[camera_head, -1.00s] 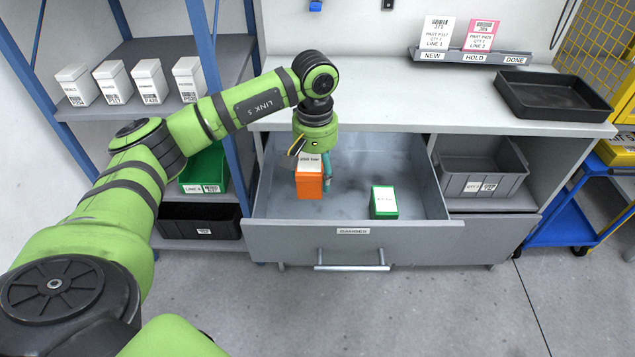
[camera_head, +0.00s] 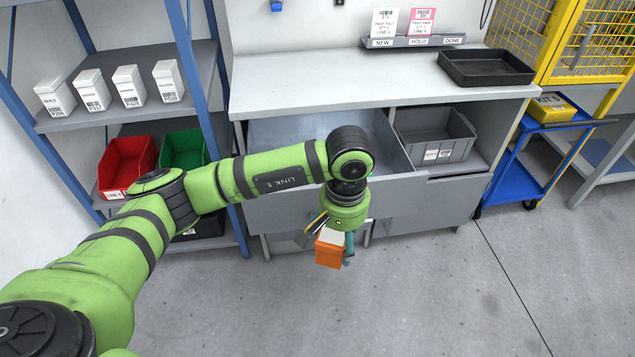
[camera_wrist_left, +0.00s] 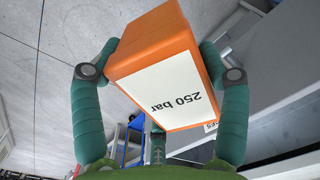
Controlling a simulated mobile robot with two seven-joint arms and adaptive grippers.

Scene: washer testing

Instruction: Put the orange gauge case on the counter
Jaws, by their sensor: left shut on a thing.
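The orange gauge case (camera_head: 329,250) has a white label reading "250 bar", clear in the left wrist view (camera_wrist_left: 165,70). My left gripper (camera_head: 336,238) is shut on it, with one finger on each side of the case in the wrist view. In the head view the case hangs in front of the open drawer (camera_head: 270,215), lower than the counter (camera_head: 330,85). The counter's light grey top is above and behind the drawer. My arm hides much of the drawer's inside. My right gripper is not in view.
A black tray (camera_head: 487,68) sits on the counter's right end. A sign rail (camera_head: 415,41) stands at its back. The counter's left and middle are clear. A shelf rack (camera_head: 130,100) with white boxes stands left, and a blue cart (camera_head: 515,180) right.

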